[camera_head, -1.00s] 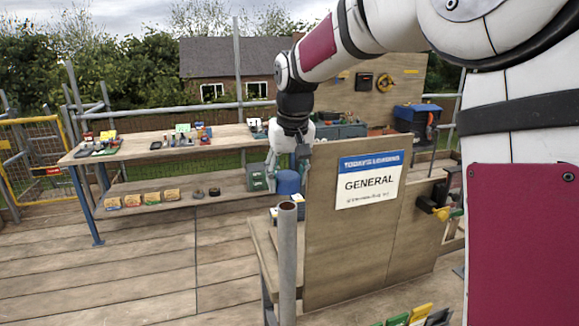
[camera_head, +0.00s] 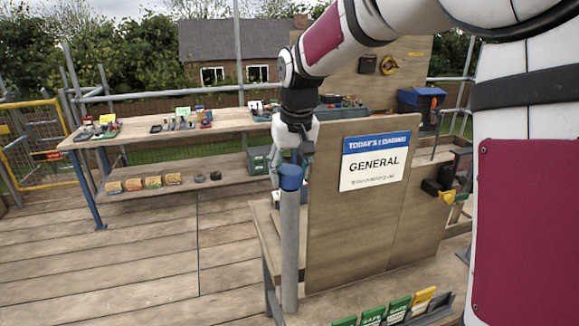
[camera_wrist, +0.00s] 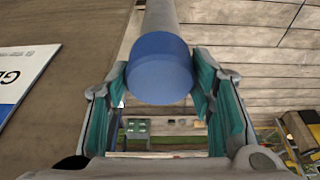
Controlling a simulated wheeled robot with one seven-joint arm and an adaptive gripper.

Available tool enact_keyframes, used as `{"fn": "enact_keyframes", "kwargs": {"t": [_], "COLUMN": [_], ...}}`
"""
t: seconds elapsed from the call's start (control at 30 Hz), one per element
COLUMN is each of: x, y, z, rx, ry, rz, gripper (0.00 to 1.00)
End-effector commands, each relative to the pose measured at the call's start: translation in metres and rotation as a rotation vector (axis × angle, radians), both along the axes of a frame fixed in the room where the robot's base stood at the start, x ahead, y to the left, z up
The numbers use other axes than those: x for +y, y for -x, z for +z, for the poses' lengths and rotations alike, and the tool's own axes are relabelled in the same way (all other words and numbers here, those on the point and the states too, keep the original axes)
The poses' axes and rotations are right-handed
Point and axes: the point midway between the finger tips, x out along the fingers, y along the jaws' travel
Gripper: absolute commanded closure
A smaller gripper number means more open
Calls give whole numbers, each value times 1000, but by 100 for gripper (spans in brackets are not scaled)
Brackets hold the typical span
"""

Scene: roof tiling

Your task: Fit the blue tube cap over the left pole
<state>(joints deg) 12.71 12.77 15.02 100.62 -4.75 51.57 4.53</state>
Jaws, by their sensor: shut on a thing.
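The blue tube cap (camera_head: 290,177) is at the top of the upright grey pole (camera_head: 289,245) in the head view, and the pole's open end is hidden behind or inside it. In the wrist view the blue cap (camera_wrist: 160,78) sits between the teal finger pads, with the grey pole (camera_wrist: 160,16) running on from it in line. How far the cap sits over the pole, I cannot tell. My gripper (camera_head: 291,170) is shut on the cap from above and behind; its fingers (camera_wrist: 160,90) flank the cap on both sides.
A wooden board with a "GENERAL" sign (camera_head: 374,161) stands just right of the pole. A workbench (camera_head: 150,138) with small items is at the back left. Colored signs (camera_head: 398,308) stand at the front right. The deck on the left is clear.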

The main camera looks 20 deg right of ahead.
Motion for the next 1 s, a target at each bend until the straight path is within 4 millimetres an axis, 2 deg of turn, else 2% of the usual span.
{"fn": "enact_keyframes", "kwargs": {"t": [0.6,1.0], "x": [1,0], "y": [0,0], "z": [-28,-38], "rx": [1,0], "ry": [-1,0], "rz": [1,0], "gripper": [66,66]}}
